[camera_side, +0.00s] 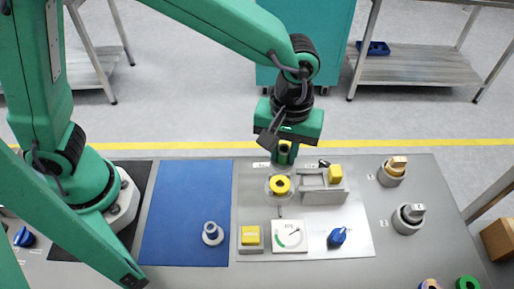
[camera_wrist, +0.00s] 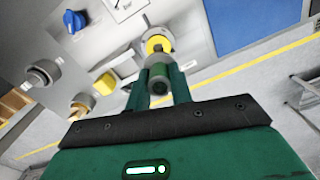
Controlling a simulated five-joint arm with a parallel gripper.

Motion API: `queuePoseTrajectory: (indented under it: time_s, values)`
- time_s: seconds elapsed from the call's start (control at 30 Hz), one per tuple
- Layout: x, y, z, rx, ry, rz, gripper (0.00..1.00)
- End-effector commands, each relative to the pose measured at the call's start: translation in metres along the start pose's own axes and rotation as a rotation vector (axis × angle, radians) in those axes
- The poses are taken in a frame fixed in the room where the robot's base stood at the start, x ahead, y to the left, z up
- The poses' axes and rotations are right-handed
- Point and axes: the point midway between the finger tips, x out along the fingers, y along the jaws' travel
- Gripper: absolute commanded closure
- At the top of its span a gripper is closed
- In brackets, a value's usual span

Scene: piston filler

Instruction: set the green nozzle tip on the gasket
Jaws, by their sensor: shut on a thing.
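My gripper (camera_wrist: 160,88) is shut on the green nozzle tip (camera_wrist: 159,77), a dark green cylinder with a grey flange at its far end. In the side view my gripper (camera_side: 286,152) hangs above and just behind the yellow ring (camera_side: 280,185) with a dark centre, which appears to be the gasket on the filler. The ring also shows in the wrist view (camera_wrist: 158,42), just beyond the flange and partly hidden by it. In the side view a clear gap separates the gripper from the ring. The fingers hide most of the held tip there.
A grey bracket with a yellow block (camera_side: 335,174) stands right of the ring. A yellow button (camera_side: 250,235), a gauge (camera_side: 291,236) and a blue knob (camera_side: 337,237) lie in front.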

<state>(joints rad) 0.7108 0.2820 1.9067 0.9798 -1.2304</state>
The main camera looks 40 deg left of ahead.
Motion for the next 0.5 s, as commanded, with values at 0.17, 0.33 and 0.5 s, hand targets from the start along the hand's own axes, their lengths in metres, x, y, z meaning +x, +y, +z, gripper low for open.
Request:
queuePoseTrajectory:
  time_s: [0.17, 0.33, 0.5]
  values:
    - [0.009, 0.0, 0.0, 0.0, 0.0, 0.0, 1.0]
    - [0.017, 0.001, 0.0, 0.0, 0.0, 0.001, 1.0]
    - [0.026, 0.001, 0.0, 0.0, 0.0, 0.0, 1.0]
